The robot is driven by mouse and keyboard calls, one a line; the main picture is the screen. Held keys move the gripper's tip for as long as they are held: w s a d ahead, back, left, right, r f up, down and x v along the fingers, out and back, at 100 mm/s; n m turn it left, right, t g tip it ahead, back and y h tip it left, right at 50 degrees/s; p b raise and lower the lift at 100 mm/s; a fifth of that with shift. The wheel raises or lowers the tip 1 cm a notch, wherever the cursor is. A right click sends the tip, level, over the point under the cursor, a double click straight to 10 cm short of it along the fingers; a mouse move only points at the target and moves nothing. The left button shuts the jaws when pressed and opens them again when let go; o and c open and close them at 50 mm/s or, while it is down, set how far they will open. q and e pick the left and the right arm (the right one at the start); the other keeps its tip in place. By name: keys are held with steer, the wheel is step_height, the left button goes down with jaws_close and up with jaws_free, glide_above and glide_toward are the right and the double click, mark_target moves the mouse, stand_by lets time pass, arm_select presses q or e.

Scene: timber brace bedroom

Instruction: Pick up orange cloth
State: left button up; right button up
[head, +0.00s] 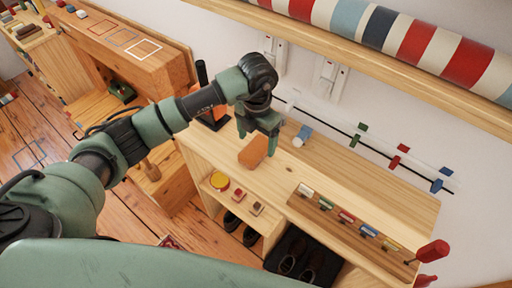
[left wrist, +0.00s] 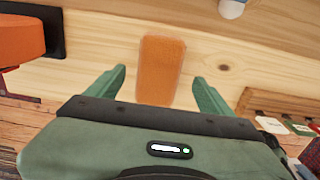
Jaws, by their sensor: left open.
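The orange cloth (head: 253,152) lies on the light wooden bench top near its front edge. It also shows in the left wrist view (left wrist: 161,68) as an upright orange rectangle between my fingers. My left gripper (head: 259,129) points down just above and behind the cloth in the head view. In the left wrist view its two green fingers (left wrist: 160,88) are spread apart, one on each side of the cloth, with gaps on both sides. My right gripper is not in view.
A blue and white roll (head: 302,135) lies right of my gripper. An orange object on a black base (head: 214,115) stands to the left. A wooden rack with coloured tags (head: 345,217) lies to the right. Shoes (head: 295,258) sit below. The bench top behind the rack is clear.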

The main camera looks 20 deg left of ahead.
mark_target(258, 145)
arm_select(q)
steer(key=f, duration=0.1)
steer(key=f+p, duration=0.1)
steer(key=f, duration=0.1)
steer(key=shift+w, duration=0.3)
steer(key=shift+w+f, duration=0.1)
steer(key=shift+f, duration=0.65)
steer(key=c, duration=1.5)
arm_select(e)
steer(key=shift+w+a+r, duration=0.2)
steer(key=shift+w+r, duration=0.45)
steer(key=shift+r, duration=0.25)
arm_select(q)
step_height(258, 145, up, 9)
steer(key=shift+f+b, duration=0.1)
steer(key=shift+b, duration=1.15)
steer(key=shift+r, duration=0.65)
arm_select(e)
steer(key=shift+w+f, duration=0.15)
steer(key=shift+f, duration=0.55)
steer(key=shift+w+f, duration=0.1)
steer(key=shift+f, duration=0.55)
